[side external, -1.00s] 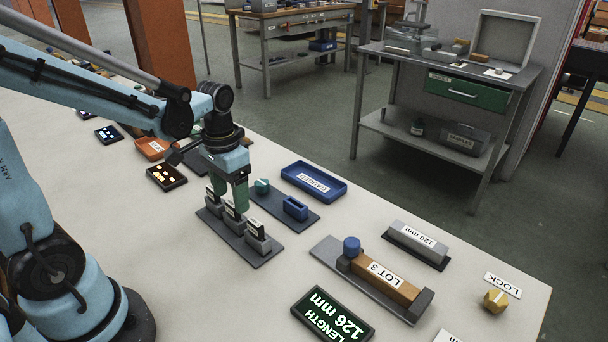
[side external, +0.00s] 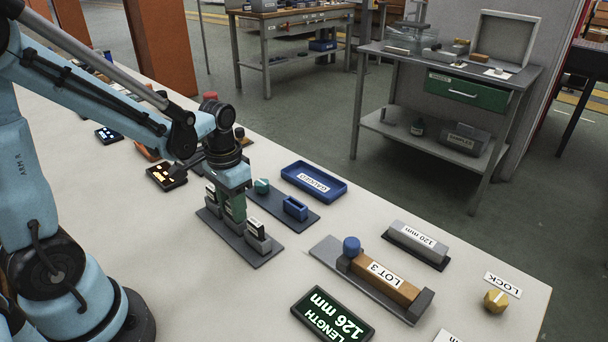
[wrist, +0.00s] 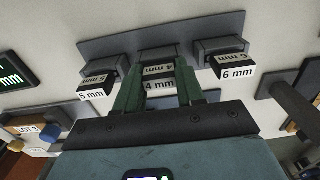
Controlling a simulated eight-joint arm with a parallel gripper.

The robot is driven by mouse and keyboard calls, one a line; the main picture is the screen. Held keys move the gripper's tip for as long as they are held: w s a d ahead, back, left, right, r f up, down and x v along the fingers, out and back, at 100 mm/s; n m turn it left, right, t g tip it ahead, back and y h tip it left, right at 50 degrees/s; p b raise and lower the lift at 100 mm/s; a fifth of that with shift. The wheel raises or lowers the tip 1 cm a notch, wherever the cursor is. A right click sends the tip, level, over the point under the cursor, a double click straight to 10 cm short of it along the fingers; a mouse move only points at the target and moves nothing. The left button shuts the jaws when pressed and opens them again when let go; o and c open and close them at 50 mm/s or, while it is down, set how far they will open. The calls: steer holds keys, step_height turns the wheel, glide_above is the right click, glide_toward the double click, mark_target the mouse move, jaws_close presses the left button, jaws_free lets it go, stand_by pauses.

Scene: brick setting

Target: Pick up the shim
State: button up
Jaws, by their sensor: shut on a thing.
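Three small grey stands with labelled shims sit in a row on a dark base strip (side external: 262,258). In the wrist view they read 5 mm (wrist: 97,82), 4 mm (wrist: 158,71) and 6 mm (wrist: 236,60). My gripper (side external: 236,212) points down over the middle stand. Its green fingers (wrist: 159,66) are on either side of the 4 mm shim and shut on it. The shim is still at its stand; its lower part is hidden, so I cannot tell whether it has lifted.
Behind the row are a dark plate with a teal knob (side external: 262,186) and blue block (side external: 295,208), and a blue tray (side external: 314,182).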

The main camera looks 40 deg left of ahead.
steer(key=shift+r, duration=0.1)
steer(key=shift+c, duration=0.2)
steer(key=shift+r, duration=1.05)
step_height(320, 180, up, 2)
steer(key=shift+d, duration=0.1)
steer(key=s+d+r, duration=0.4)
steer(key=d+r, duration=0.2)
steer(key=d, duration=0.4)
steer(key=w+a, duration=0.4)
steer(key=w, duration=1.2)
steer(key=shift+f, duration=0.15)
steer(key=shift+a+f, duration=0.1)
steer(key=shift+f, duration=2.8)
